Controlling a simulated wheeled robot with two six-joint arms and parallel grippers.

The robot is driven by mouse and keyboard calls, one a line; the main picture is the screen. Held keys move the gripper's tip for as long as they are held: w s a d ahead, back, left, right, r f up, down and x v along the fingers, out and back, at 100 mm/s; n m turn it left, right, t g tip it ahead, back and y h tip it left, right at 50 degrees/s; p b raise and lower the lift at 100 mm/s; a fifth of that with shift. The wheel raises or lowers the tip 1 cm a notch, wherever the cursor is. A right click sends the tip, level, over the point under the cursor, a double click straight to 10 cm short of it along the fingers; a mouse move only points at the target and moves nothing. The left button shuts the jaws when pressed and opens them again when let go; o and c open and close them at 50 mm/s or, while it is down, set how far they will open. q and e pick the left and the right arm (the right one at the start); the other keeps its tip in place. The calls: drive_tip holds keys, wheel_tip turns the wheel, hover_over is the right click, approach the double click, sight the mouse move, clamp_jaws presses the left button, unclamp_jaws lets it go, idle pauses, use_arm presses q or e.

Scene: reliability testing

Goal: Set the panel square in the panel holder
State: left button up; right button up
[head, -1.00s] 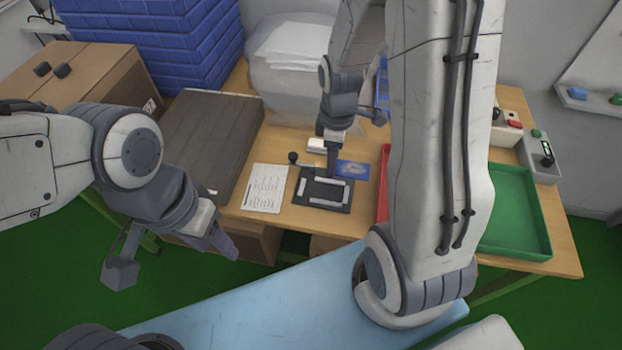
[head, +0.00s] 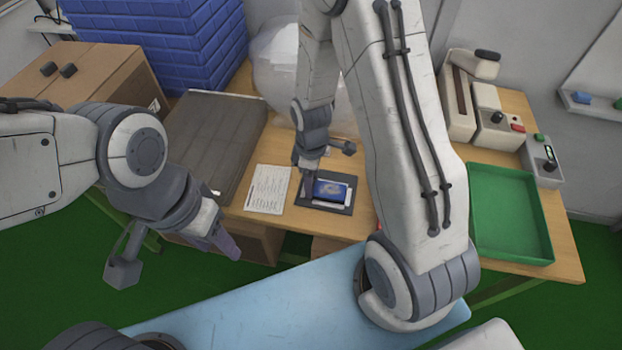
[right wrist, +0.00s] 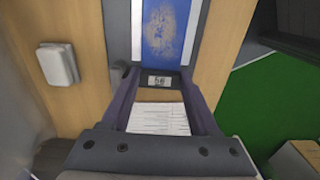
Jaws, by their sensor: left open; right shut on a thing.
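In the right wrist view the panel (right wrist: 167,30) runs away from my fingers between two white rails (right wrist: 196,30). Whether it is fully down or still a little above the base I cannot tell. My right gripper (head: 308,189) is shut on the panel's near end, where a small label (right wrist: 159,81) shows between the fingertips. My left gripper (head: 175,258) is open and empty, in front of the table's left part.
A printed sheet (head: 267,188) lies left of the holder, a grey mat-like slab (head: 212,140) beyond it. A green tray (head: 507,257) and a control box (head: 541,160) stand at the right. A small white block (right wrist: 58,63) is near the holder. My right arm hides the table's middle.

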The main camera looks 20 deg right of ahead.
drive_tip(key=shift+f+b, duration=0.35)
drive_tip(key=shift+f, duration=0.3)
drive_tip(key=o, duration=1.1)
drive_tip(key=shift+c, duration=0.2)
drive_tip(key=shift+r, duration=0.15)
wheel_tip(320, 180, up, 12)
drive_tip(key=p, duration=0.1)
drive_tip(key=s+a+r+m, duration=0.2)
drive_tip(key=s+a+r, duration=0.2)
drive_tip(key=s, duration=0.5)
drive_tip(key=s+a+r+m+y, duration=0.1)
drive_tip(key=s+a+r+m, duration=0.1)
drive_tip(key=s+a+r, duration=0.3)
drive_tip(key=s+a, duration=0.3)
drive_tip(key=s, duration=0.1)
drive_tip(key=shift+a, duration=0.3)
drive_tip(key=shift+r, duration=0.1)
